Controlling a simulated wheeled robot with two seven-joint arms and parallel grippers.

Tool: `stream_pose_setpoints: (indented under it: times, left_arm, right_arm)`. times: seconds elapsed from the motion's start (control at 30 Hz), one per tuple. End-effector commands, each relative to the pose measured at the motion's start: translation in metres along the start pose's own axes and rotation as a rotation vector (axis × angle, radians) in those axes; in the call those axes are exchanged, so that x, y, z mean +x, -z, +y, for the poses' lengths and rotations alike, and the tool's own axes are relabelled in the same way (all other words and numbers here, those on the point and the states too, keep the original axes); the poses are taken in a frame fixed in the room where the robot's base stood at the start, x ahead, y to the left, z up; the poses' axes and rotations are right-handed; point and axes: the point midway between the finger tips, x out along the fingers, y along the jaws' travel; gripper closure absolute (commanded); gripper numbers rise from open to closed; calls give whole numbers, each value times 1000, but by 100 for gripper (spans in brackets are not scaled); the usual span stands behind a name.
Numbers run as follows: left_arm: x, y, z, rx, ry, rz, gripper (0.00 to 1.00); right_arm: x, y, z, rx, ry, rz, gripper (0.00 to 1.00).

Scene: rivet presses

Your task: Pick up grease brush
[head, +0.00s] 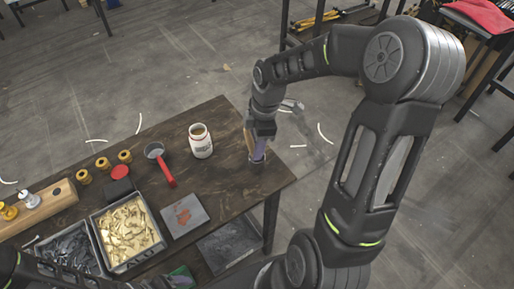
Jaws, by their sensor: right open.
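My right gripper (258,152) points down at the right end of the dark wooden table (225,180), with its jaws open. A narrow tan strip (248,142) shows at the left side of its fingers. It may be part of the grease brush, but the fingers cover most of that spot and I cannot tell. I cannot make out a brush anywhere else.
A white jar (201,147) stands left of my right gripper. A red-handled tool (163,170), a grey plate with an orange-brown patch (181,217), a bin of brass pieces (107,256), several brass rings (103,163) and a wooden block (50,207) fill the left. The table between jar and right edge is mostly clear.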

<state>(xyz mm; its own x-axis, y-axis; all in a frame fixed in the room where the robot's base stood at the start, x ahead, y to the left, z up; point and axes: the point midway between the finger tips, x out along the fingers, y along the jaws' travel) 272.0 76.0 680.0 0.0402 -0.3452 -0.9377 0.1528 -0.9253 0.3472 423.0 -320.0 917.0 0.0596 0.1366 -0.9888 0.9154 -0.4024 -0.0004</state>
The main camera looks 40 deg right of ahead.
Motion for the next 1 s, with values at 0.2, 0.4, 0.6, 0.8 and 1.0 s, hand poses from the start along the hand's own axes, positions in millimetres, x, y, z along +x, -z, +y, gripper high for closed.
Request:
stream_pose_setpoints:
  times: [0.2,0.4,0.6,0.8,1.0]
  left_arm:
    - [-1,0,0,-1,1,-1,19]
    - [-1,0,0,-1,1,-1,19]
    - [-1,0,0,-1,1,-1,19]
    - [-1,0,0,-1,1,-1,19]
    - [-1,0,0,0,1,-1,19]
  right_arm:
    - [12,0,0,0,0,1,57]
    - [12,0,0,0,-1,1,57]
    - [12,0,0,0,-1,1,57]
    - [12,0,0,0,-1,1,64]
    - [12,0,0,0,0,1,81]
